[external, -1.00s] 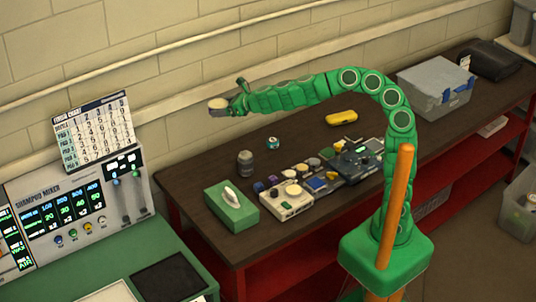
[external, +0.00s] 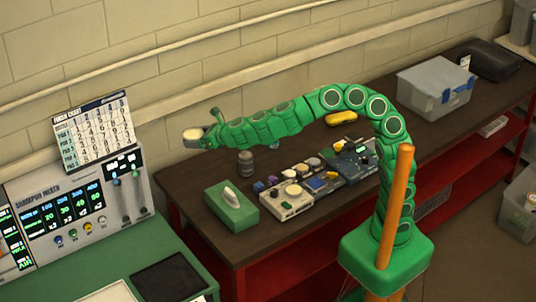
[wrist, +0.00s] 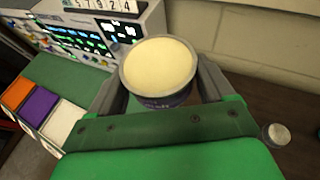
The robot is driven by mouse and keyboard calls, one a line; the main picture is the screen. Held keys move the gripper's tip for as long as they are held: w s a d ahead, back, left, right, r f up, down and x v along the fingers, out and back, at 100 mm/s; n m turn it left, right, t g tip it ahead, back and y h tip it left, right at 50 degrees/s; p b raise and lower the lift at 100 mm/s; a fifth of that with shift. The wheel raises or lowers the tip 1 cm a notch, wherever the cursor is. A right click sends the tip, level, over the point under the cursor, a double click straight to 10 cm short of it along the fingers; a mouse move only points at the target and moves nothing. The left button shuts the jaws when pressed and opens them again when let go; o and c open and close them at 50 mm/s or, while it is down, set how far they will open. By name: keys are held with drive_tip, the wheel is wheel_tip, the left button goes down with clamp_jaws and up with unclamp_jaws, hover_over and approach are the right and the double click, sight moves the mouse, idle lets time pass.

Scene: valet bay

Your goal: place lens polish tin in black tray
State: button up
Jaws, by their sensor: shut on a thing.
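My gripper (external: 205,139) is shut on the lens polish tin (external: 193,134), a round tin with a cream-coloured top. In the wrist view my gripper (wrist: 162,88) has one finger on each side of the tin (wrist: 158,64), which is roughly upright. The tin is held in the air off the left end of the dark workbench, near the wall. The black tray (external: 168,279) appears as a dark square on the green counter at the lower left. I cannot make it out in the wrist view.
The shampoo mixer panel (external: 75,215) with a chart above stands at the left. On the bench (external: 185,178) are a grey jar (external: 245,164), a green tissue box (external: 231,208) and several devices. Orange, purple and white squares (wrist: 40,105) line the green counter.

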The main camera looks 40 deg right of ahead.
drive_tip(key=s+a+f, duration=0.1)
drive_tip(key=s+a, duration=0.3)
drive_tip(key=s, duration=0.4)
drive_tip(key=s+a+m+h, duration=0.1)
drive_tip(key=s+a, duration=0.3)
drive_tip(key=s, duration=0.4)
drive_tip(key=s+a+f, duration=0.1)
drive_tip(key=s+a, duration=0.4)
drive_tip(key=s, duration=0.3)
hover_over(172, 287)
drive_tip(key=d, duration=0.1)
drive_tip(key=shift+t, duration=0.4)
drive_tip(key=f, duration=2.3)
drive_tip(key=s+f, duration=0.1)
drive_tip(key=f, duration=1)
drive_tip(key=shift+d+f, duration=0.2)
drive_tip(key=shift+f, duration=0.2)
drive_tip(key=shift+w+a+f, duration=0.2)
drive_tip(key=shift+a+f, duration=0.15)
drive_tip(key=shift+f, duration=0.1)
drive_tip(key=shift+w+a+f, duration=0.2)
drive_tip(key=shift+a+f, duration=0.15)
drive_tip(key=shift+f, duration=1.65)
drive_tip(key=shift+f, duration=0.1)
drive_tip(key=o, duration=1.1)
